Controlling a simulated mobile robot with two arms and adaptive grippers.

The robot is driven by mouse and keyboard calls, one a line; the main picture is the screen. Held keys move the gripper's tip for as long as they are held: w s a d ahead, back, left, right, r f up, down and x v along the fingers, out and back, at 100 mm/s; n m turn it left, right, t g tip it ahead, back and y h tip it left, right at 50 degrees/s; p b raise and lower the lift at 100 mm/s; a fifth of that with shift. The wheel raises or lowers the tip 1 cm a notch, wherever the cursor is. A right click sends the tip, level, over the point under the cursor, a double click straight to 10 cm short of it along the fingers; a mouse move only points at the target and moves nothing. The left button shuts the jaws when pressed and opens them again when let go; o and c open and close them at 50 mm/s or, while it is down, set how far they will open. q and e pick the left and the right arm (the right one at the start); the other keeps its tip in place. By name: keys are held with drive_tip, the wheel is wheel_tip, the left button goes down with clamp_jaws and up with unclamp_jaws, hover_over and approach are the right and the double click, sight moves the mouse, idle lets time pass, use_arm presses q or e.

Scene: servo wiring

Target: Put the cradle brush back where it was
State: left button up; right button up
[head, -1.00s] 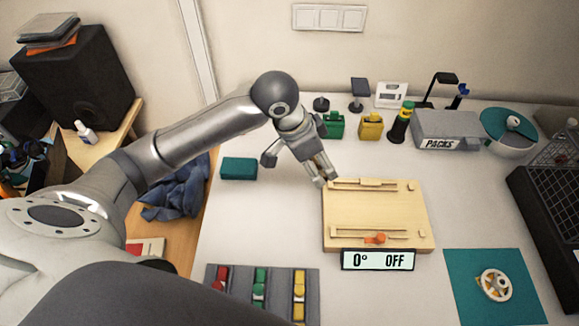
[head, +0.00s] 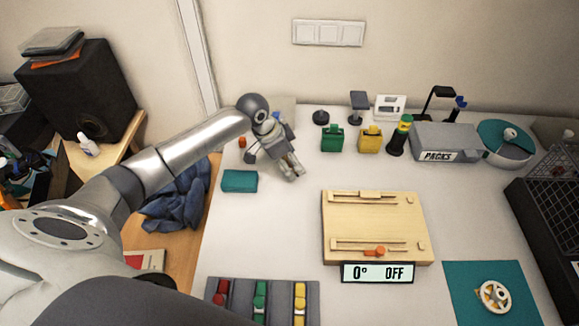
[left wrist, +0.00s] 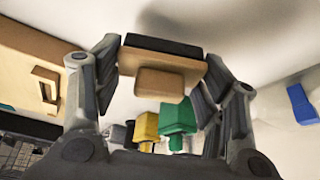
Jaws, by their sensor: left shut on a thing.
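My left gripper (head: 292,172) is over the pale table, left of and behind the wooden board. In the left wrist view, it is shut on the cradle brush (left wrist: 170,82), a tan wooden block with a dark strip along its far edge. The brush sits between the two fingers. In the head view I cannot make the brush out clearly at the fingertips. My right gripper is not in view.
The wooden board (head: 375,220) with slots and an orange knob has a display (head: 378,273) reading 0° OFF. A green block (head: 332,138), a yellow block (head: 369,139) and a teal box (head: 239,181) stand near the gripper. Table between them is clear.

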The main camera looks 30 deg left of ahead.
use_arm(q)
drive_tip(key=shift+f+p, duration=0.35)
drive_tip(key=shift+f, duration=1.2)
drive_tip(key=shift+f, duration=0.15)
drive_tip(key=o, duration=1)
drive_tip(key=v, duration=1.2)
drive_tip(key=shift+b, duration=0.3)
drive_tip(key=shift+r, duration=0.2)
